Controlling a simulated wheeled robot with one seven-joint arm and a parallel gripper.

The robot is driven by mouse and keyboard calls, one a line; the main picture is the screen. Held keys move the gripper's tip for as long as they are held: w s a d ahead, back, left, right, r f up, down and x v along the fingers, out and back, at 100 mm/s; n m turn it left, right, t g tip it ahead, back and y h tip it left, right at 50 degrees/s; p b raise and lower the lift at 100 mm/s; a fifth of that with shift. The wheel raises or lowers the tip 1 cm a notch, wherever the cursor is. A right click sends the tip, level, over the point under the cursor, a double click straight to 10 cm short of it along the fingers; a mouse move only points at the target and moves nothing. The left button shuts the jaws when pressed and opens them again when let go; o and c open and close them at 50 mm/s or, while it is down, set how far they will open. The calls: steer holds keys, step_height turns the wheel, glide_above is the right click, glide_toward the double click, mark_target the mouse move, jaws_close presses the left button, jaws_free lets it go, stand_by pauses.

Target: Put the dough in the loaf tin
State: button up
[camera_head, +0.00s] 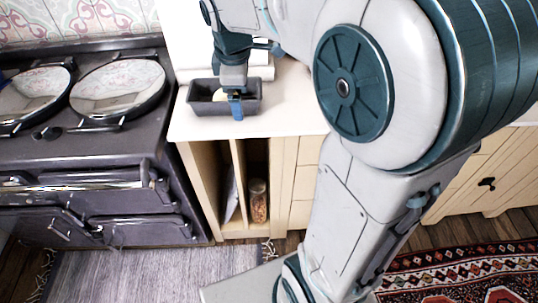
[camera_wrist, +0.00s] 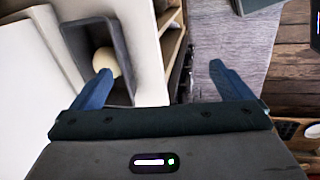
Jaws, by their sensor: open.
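The dark grey loaf tin (camera_head: 250,104) stands on the cream worktop beside the range cooker. The pale, round dough (camera_head: 220,95) lies inside the tin, partly hidden by my gripper. In the wrist view the dough (camera_wrist: 106,62) shows within the tin (camera_wrist: 75,38), by the left fingertip. My gripper (camera_head: 236,105) is over the tin's front wall. In the wrist view its blue fingers (camera_wrist: 160,78) are wide apart with nothing between them. One finger is at the tin, and the other is out past the worktop's front edge.
The dark range cooker (camera_head: 90,150) with two round lids is at the left. White stacked items stand behind the tin. Bare worktop (camera_head: 295,105) lies to the right. Below, an open cubby holds a jar (camera_head: 258,200). A grey rug (camera_head: 150,275) lies on the floor.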

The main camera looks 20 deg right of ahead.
steer(key=s+f+m, duration=0.2)
steer(key=s+m, duration=0.4)
steer(key=s, duration=0.2)
steer(key=s+f+m+y, duration=0.1)
steer(key=s+f+m, duration=0.2)
steer(key=s+m, duration=0.4)
steer(key=shift+s+d+m+t, duration=0.2)
steer(key=shift+s+m+t, duration=0.1)
steer(key=shift+s, duration=0.9)
